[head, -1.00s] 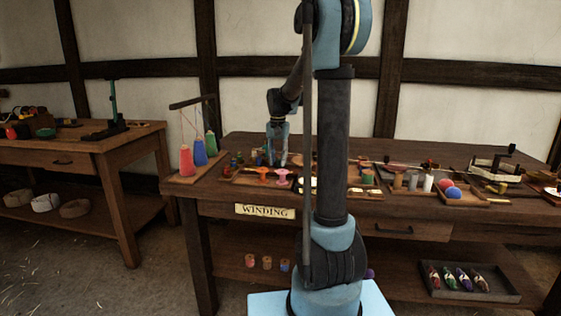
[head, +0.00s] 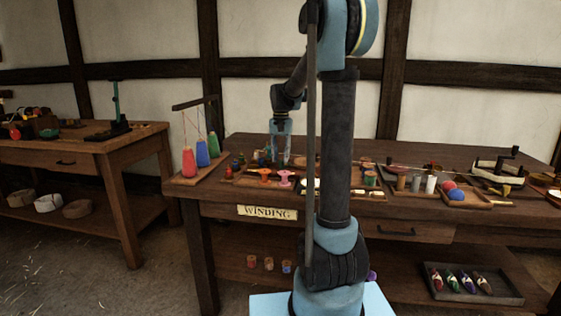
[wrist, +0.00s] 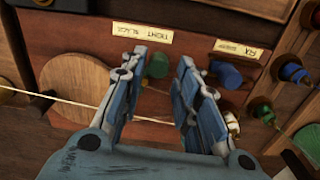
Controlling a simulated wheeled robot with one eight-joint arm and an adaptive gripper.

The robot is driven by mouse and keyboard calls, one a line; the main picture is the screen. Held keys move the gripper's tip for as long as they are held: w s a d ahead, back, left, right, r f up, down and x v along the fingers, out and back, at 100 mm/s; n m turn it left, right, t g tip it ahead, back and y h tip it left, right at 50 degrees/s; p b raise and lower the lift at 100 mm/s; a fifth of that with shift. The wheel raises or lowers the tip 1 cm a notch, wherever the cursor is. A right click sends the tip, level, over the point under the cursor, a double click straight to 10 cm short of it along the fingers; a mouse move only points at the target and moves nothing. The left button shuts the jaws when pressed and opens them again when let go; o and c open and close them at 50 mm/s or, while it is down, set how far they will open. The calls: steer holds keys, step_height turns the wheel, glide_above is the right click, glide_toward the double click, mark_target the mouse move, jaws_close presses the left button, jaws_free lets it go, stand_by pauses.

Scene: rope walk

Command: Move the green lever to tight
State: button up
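The green lever (wrist: 157,66) has a round green knob and shows in the wrist view, between and beyond my gripper's fingers. A cream label (wrist: 142,33) reading "TIGHT" and "SLACK" sits beside it on a reddish-brown wooden panel (wrist: 85,38). My gripper (wrist: 155,75) is open, with a clear gap between its fingers and nothing seen held. I cannot tell whether either finger touches the knob. In the head view my gripper (head: 281,158) is over the left part of the winding bench (head: 230,208); the lever is too small to make out there.
A blue knob (wrist: 226,74) with its own label (wrist: 238,51) stands right of the green one. A pale cord crosses below, near a round wooden disc (wrist: 75,80). Several coloured spools line the right side.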

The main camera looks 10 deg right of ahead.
steer(key=shift+r, duration=2.55)
